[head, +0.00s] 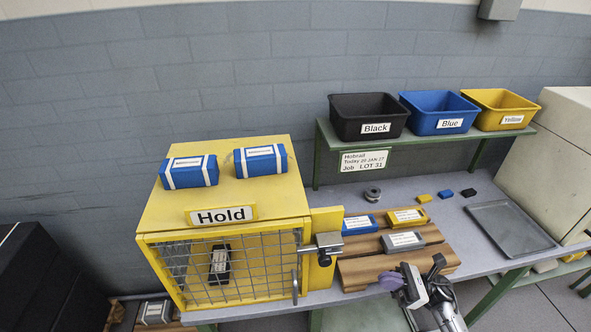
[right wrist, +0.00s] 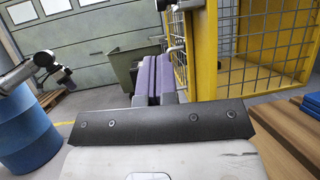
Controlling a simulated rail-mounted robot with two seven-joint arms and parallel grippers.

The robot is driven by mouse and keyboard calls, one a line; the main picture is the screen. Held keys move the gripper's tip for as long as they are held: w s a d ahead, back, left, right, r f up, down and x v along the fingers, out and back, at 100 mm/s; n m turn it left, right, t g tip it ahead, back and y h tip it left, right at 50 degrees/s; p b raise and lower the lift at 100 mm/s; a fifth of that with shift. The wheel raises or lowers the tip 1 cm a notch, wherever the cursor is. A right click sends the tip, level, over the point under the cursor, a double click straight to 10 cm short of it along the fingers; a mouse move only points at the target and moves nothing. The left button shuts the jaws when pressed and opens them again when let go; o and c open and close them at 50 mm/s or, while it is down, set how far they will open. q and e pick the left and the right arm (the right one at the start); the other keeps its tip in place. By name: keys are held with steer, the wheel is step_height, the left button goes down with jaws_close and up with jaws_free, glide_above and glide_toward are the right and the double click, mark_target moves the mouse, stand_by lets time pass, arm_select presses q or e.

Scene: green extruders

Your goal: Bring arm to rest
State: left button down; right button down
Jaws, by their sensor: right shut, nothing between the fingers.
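My right gripper (head: 408,287) shows at the lower right of the head view, in front of the wooden slatted rack (head: 360,274). It holds nothing. In the right wrist view its purple-padded fingers (right wrist: 152,78) are together, beside the yellow cage (right wrist: 205,60). My left gripper is outside the head view. What looks like its arm end (right wrist: 55,70) shows at the left edge of the right wrist view, above a blue barrel (right wrist: 27,135); its jaws are too small to judge.
The yellow Hold cage (head: 160,215) has two blue packs on top and a dark pack behind its mesh. Several packs lie on the rack. Black (head: 368,112), blue (head: 438,107) and yellow (head: 500,103) bins stand on the shelf. A grey tray (head: 510,230) lies right.

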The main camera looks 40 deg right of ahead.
steer(key=w+a+m+t+h, duration=0.1)
steer(key=w+m+t+h, duration=0.6)
steer(key=m+h, duration=0.85)
steer(key=a+f+m+g+h, duration=0.3)
steer(key=a+f+m+g, duration=0.15)
steer(key=m, duration=0.65)
steer(key=a+f+m+g+h, duration=0.25)
steer(key=f+m+g, duration=0.2)
steer(key=m, duration=0.55)
steer(key=s+a+f+m+g+y+p, duration=0.1)
steer(key=s+a+f+m+g+y, duration=0.15)
steer(key=s+a+g, duration=0.35)
steer(key=s+a+f+m+g+y, duration=0.1)
steer(key=s+a+m+g+y, duration=0.1)
steer(key=s+a+m+g, duration=0.45)
step_height(320, 180, up, 34)
steer(key=s+a+n+t+p, duration=0.1)
steer(key=s+n+t+p, duration=0.1)
steer(key=p, duration=3.2)
steer(key=shift+a, duration=0.3)
